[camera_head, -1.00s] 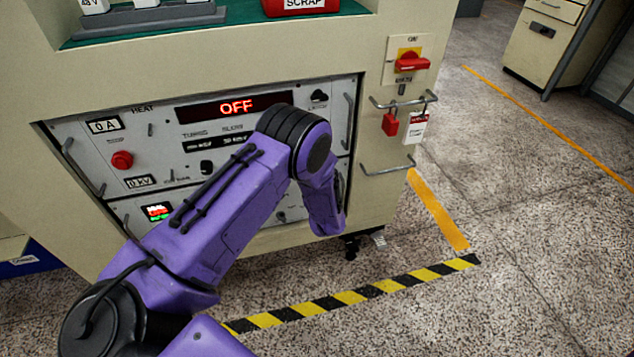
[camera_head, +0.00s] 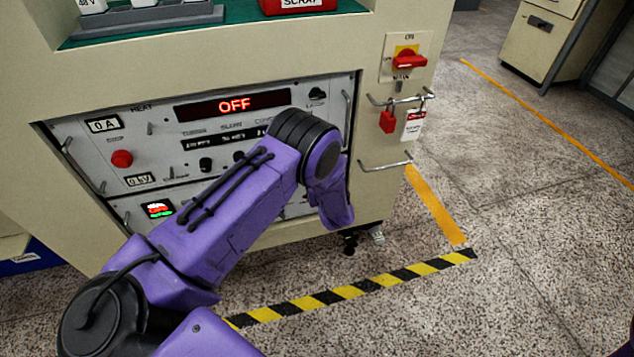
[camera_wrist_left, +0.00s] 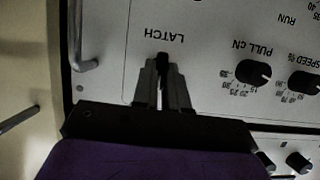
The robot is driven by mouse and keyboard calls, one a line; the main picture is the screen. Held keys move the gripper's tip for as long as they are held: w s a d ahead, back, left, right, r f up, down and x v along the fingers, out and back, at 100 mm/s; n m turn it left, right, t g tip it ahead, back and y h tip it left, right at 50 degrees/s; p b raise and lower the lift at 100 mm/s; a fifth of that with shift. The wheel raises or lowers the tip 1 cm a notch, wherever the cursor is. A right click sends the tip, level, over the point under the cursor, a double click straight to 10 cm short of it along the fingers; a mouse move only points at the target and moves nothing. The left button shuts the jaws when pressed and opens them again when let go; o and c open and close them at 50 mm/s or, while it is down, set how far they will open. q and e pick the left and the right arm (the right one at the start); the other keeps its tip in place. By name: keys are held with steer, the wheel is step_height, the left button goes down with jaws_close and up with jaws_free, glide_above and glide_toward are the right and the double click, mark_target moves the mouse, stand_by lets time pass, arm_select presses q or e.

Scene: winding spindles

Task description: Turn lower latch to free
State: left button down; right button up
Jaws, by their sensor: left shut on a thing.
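The latch (camera_wrist_left: 162,64) is a small black knob on the grey panel, under the upside-down word LATCH in the left wrist view. My left gripper (camera_wrist_left: 163,82) is shut on it, with one finger on each side. The knob's pointer looks roughly upright in that view, and its lower part is hidden between the fingers. In the head view my purple left arm covers the lower panel (camera_head: 128,205), so the latch and the gripper are hidden there. My right gripper is not in view.
Knobs marked PULL cN (camera_wrist_left: 253,73) and SPEED % (camera_wrist_left: 303,83) sit beside the latch. A metal handle (camera_wrist_left: 84,50) is on its other side. A red switch (camera_head: 409,61) and a red padlock (camera_head: 388,121) are on the cabinet's right. An OFF display (camera_head: 234,105) is lit above.

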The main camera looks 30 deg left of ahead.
arm_select(q)
steer(key=shift+a+r, duration=0.1)
steer(key=shift+r, duration=0.05)
steer(key=c, duration=1.2)
jaws_free()
steer(key=shift+o, duration=0.2)
steer(key=p+v, duration=0.2)
steer(key=v, duration=0.8)
steer(key=shift+d, duration=0.2)
steer(key=shift+s, duration=0.1)
